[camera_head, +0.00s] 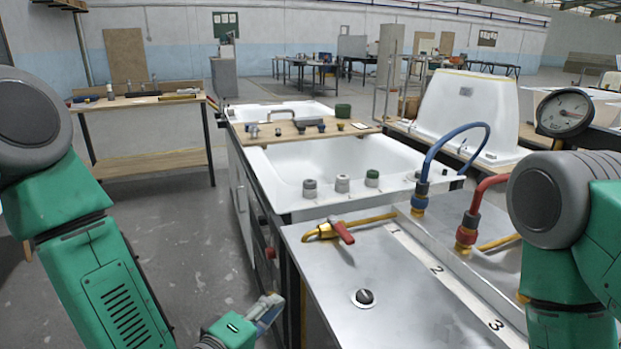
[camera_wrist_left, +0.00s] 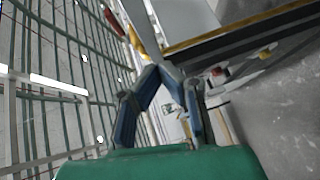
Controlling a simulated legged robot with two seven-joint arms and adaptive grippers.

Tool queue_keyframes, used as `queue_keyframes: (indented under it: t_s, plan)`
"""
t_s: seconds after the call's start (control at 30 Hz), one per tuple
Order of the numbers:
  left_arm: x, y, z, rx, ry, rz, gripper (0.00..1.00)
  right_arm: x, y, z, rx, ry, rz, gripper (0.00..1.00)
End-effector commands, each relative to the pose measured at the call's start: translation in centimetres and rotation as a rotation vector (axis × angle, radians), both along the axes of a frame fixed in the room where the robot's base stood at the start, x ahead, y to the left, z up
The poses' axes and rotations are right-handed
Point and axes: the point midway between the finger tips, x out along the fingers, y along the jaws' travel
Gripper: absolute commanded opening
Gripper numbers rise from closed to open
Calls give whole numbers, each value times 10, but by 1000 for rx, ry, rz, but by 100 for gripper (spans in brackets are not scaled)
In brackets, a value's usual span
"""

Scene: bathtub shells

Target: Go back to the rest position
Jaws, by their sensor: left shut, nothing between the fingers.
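My left gripper (camera_head: 270,306) is low in the head view, beside the left side of the metal-topped bench (camera_head: 370,290) and above the floor. It is shut and holds nothing. In the left wrist view, its blue-grey fingers (camera_wrist_left: 167,72) come together at the tips. My right arm stands at the right edge of the head view, and its gripper is out of the frame.
A valve with a red handle (camera_head: 341,231) lies on the bench near blue (camera_head: 455,140) and red (camera_head: 478,200) hoses. A white tub (camera_head: 335,160) stands behind. A wooden table (camera_head: 140,100) is at the left. Grey floor (camera_head: 190,250) lies clear between.

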Motion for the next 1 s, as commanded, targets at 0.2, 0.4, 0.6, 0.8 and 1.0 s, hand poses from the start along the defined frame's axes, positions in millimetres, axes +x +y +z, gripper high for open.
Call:
queue_keyframes:
  t_s: [0.2,0.4,0.6,0.8,1.0]
  plan:
    - [-75,53,-129,563,255,-171,0,0,-1,0,-1,0,-2,40]
    - [-172,135,-207,991,507,-452,0,0,-1,0,-1,0,-2,40]
    - [-246,194,-231,1202,684,-697,0,0,-1,0,-1,0,-1,40]
    - [-266,207,-232,1252,735,-774,0,0,0,0,0,0,-1,40]
    - [-266,207,-232,1252,735,-774,0,0,0,0,0,0,-1,40]
